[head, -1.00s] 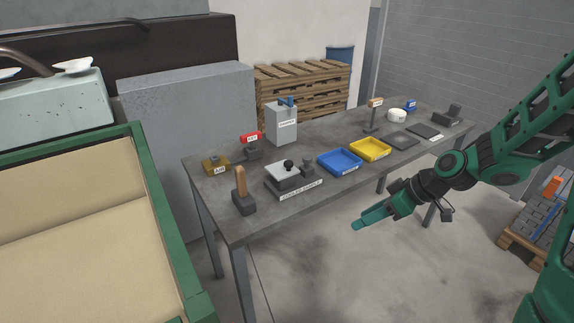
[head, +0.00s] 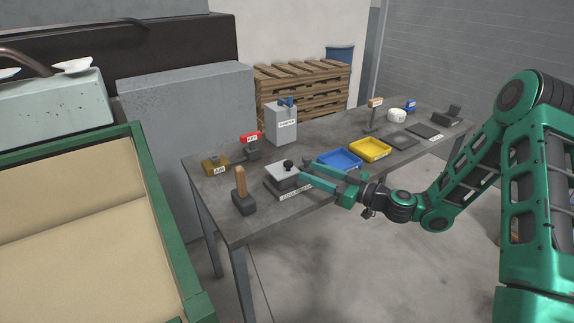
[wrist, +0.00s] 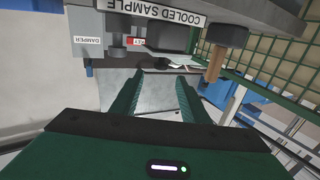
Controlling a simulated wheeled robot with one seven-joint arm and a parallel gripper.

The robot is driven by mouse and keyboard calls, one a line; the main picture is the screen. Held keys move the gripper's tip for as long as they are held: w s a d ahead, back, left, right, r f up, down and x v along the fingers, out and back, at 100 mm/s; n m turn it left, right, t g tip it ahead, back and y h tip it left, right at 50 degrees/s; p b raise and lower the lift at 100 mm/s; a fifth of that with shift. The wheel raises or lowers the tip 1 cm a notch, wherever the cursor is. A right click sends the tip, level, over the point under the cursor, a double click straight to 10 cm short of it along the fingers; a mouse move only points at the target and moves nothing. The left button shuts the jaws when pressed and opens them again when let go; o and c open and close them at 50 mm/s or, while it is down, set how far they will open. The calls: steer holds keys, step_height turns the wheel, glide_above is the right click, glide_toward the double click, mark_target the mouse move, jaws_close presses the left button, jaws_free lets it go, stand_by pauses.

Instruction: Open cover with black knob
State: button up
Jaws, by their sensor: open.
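The cover (head: 281,173) is a pale flat plate on the grey box labelled COOLED SAMPLE, on the workbench. A round black knob (head: 288,163) stands on top of it. The cover appears to lie flat. My gripper (head: 303,171) is open and empty, its two green fingers pointing left just right of the knob. They overlap the box's right side in the head view, so contact cannot be told. In the wrist view the COOLED SAMPLE label (wrist: 152,10) shows at the top, beyond the open fingers (wrist: 155,78).
A wooden-handled tool (head: 240,190) stands left of the box. A red-labelled holder (head: 251,145), a brass AIR block (head: 215,165) and a grey DAMPER box (head: 281,124) stand behind. Blue (head: 340,160) and yellow (head: 370,150) trays lie to the right.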

mark_target(292, 165)
steer(key=x, duration=0.9)
steer(key=shift+w+a, duration=0.1)
steer(key=shift+a, duration=0.15)
steer(key=shift+c, duration=0.6)
jaws_close()
steer(key=shift+a, duration=0.25)
